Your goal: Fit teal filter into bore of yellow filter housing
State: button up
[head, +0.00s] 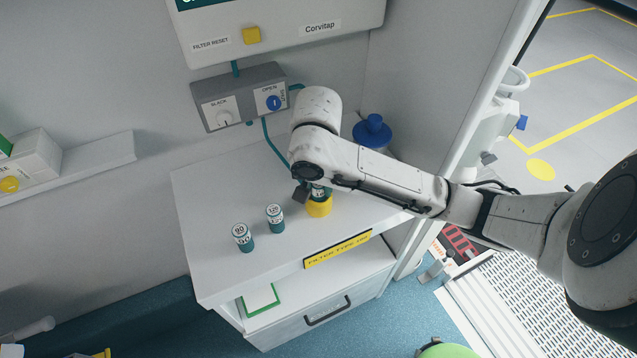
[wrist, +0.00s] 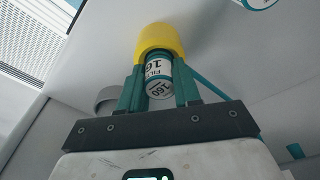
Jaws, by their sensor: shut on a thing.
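The yellow filter housing (head: 319,207) stands on the white counter top near its right end; it also shows in the wrist view (wrist: 158,38). My gripper (head: 313,190) is directly above it, mostly hidden behind my wrist in the head view. In the wrist view my gripper (wrist: 159,78) has its teal fingers shut on both sides of a teal filter with a white label reading 160 (wrist: 158,82). The filter's far end meets the yellow housing and is hidden there. I cannot tell how deep it sits in the bore.
Two other teal filters, marked 90 (head: 243,238) and 120 (head: 275,218), stand left of the housing on the counter (head: 210,200). A blue-lidded container (head: 373,132) stands at the back right. A grey switch box (head: 238,97) is on the wall behind.

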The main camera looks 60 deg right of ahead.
aim_at(318, 187)
jog(key=shift+f, duration=0.25)
jog(key=o, duration=1.1)
jog(key=shift+r, duration=0.1)
jog(key=r+p, duration=0.1)
jog(key=r, duration=0.2)
jog(key=r+p, duration=0.1)
jog(key=r, duration=0.2)
jog(key=a+r+p, duration=0.1)
jog(key=r+p, duration=0.1)
jog(key=r, duration=0.1)
jog(key=shift+s+r, duration=0.25)
jog(key=shift+r, duration=0.15)
jog(key=shift+a+r, duration=0.15)
jog(key=shift+r, duration=0.25)
